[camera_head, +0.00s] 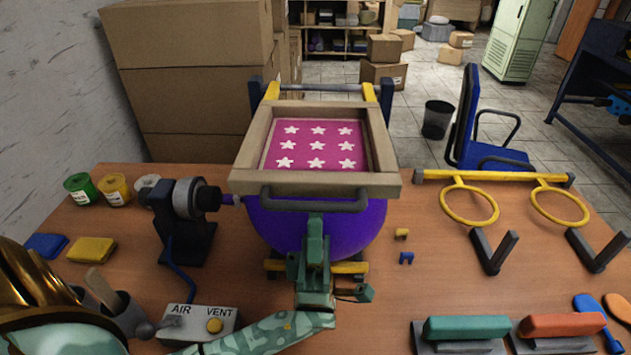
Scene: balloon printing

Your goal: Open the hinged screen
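The hinged screen (246,160) is a wooden frame with a pink panel of white stars. It lies roughly level over a purple balloon (345,225), with hinge posts at its far side. A dark bar handle (285,206) is on its front edge. My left gripper (316,218), green, reaches up from below to the middle of the handle. Its tips meet or nearly meet the bar; I cannot tell whether the fingers are closed around it. My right gripper is not in view.
A black nozzle device (188,215) stands left of the screen, with an AIR/VENT box (200,322) in front. Paint jars (115,190) stand at the left. A yellow bar with rings (490,178) and squeegees (466,328) lie to the right. Boxes (190,60) stand behind.

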